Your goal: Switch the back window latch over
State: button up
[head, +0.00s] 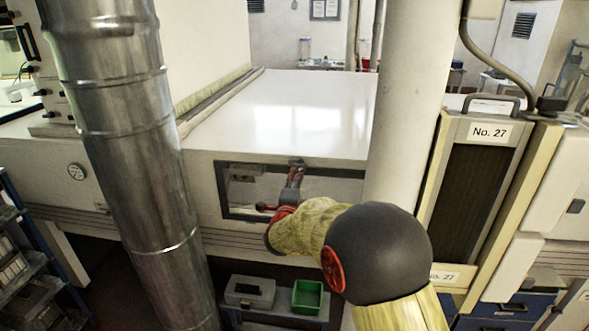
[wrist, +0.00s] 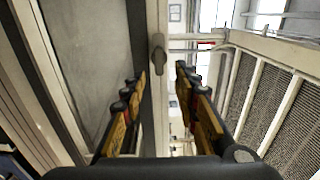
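The window (head: 240,185) is a dark-framed pane in the front of the white tunnel housing, in the middle of the head view. A small grey-brown latch (wrist: 158,52) sits on the window's frame in the wrist view, its knob pointing toward the fingers. In the head view a small dark part at the frame's top edge is mostly covered by my gripper (head: 296,170), so I cannot make out the latch's turn there. In the wrist view my gripper (wrist: 161,76) is open, its yellow, black-padded fingers spread. The latch shows between and just beyond the fingertips; no contact is visible.
A shiny metal duct (head: 135,150) stands left of the window and a pale column (head: 405,110) stands right of it. A panel marked No. 27 (head: 480,160) is further right. A green bin (head: 307,297) and a grey box (head: 250,291) sit low beneath the tunnel.

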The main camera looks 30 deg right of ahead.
aim_at(298, 165)
jog(key=x, duration=0.7)
jog(key=shift+w, duration=0.45)
jog(key=shift+d, duration=0.1)
jog(key=shift+c, duration=1.4)
jog(key=shift+f, duration=0.1)
grip_shut()
